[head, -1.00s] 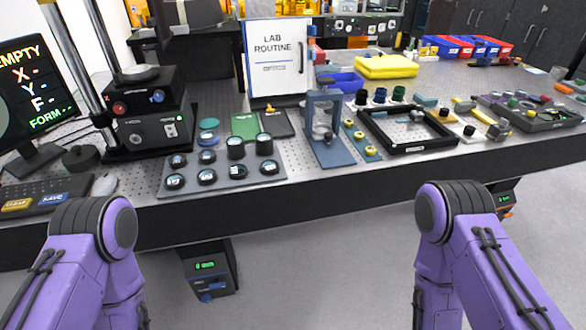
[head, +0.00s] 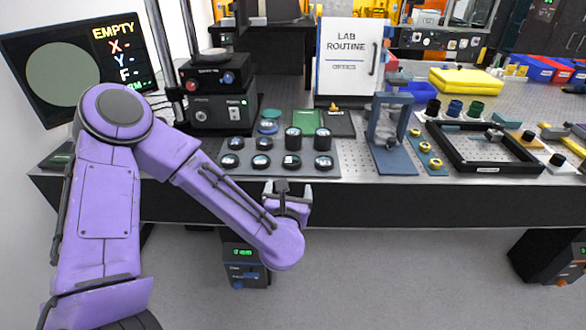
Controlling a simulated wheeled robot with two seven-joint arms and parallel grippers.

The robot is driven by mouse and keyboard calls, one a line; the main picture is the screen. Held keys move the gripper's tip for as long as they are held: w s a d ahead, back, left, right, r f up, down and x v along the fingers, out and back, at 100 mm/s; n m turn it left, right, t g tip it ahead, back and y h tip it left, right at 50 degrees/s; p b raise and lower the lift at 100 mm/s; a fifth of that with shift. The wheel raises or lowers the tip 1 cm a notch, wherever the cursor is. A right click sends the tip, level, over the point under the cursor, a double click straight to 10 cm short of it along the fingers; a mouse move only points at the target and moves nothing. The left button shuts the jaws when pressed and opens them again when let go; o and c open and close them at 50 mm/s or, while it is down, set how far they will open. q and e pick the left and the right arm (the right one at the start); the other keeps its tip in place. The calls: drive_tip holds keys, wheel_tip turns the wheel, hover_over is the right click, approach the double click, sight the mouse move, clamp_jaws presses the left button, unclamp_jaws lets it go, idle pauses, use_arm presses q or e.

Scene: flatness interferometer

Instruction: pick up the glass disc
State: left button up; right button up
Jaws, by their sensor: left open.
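I cannot tell for sure which piece is the glass disc. Several short black round pieces with shiny, glassy tops stand on that mat, such as a front one (head: 261,163) and a taller one (head: 293,139). My left gripper (head: 287,188) is open and empty, in front of the bench's front edge and just below the mat in the picture. My right gripper is out of view.
The monitor (head: 72,70) and a black instrument stack (head: 215,100) stand at the left. A blue-grey upright frame (head: 390,130) and a black square frame (head: 480,164) stand right of the mat. A white sign (head: 347,60) stands behind.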

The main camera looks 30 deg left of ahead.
sight(292, 164)
use_arm(q)
drive_tip(key=shift+n+y, duration=0.3)
drive_tip(key=shift+n, duration=0.6)
drive_tip(key=p+x, duration=0.1)
drive_tip(key=x, duration=0.2)
drive_tip(key=r+p+x, duration=0.1)
drive_tip(key=x, duration=0.2)
drive_tip(key=p+x, duration=0.1)
drive_tip(key=x, duration=0.3)
drive_tip(key=shift+w+d+r+p, duration=0.15)
drive_tip(key=shift+w+r+p, duration=0.2)
drive_tip(key=shift+w+r, duration=0.05)
drive_tip(key=shift+w+f, duration=0.25)
drive_tip(key=shift+w, duration=0.05)
drive_tip(key=shift+r, duration=0.1)
drive_tip(key=c, duration=1.3)
